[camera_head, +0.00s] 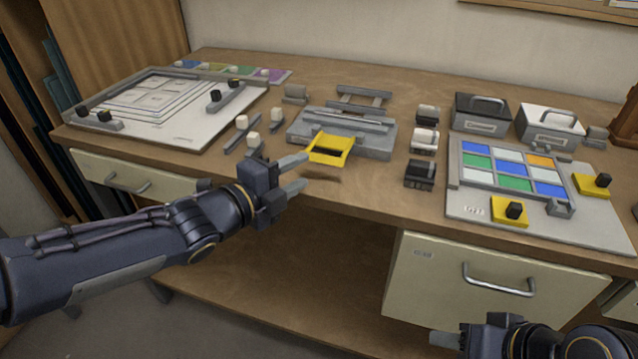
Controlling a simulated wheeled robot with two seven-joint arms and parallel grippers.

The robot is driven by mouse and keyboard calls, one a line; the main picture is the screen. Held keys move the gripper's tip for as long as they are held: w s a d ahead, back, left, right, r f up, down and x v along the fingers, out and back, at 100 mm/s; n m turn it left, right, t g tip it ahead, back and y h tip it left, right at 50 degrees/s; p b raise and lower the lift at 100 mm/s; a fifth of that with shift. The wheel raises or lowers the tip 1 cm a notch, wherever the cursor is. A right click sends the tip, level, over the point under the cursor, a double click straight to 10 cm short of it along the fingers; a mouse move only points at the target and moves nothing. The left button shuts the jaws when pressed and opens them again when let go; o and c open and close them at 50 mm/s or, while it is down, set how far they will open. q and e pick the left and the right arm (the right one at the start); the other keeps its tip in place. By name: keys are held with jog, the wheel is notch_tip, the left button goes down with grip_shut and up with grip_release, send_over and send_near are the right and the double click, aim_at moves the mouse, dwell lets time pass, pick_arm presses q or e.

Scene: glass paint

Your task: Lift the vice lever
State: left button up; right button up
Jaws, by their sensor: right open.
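The vice (350,133) is a grey block near the middle of the bench's front edge. Its yellow lever (331,149) is a U-shaped handle on the front side, low and sloping toward me. My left gripper (304,170) is open, with a visible gap between its two grey fingers. Its fingertips are just left of and in front of the lever, and nothing is between them. I cannot tell whether the upper finger touches the lever. My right gripper (447,341) is open at the bottom edge, low and away from the bench top, partly out of view.
Small white-knobbed pieces (252,128) stand left of the vice. Black and white blocks (423,141) stand to its right. A board with coloured glass tiles (470,212) lies at the right, a framed drawing board (190,138) at the left. Two handled boxes (481,125) stand behind.

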aim_at(319, 160)
pick_arm(q)
jog(key=x, duration=0.7)
jog(key=shift+w+d, duration=0.1)
jog(key=shift+w, duration=0.05)
grip_shut()
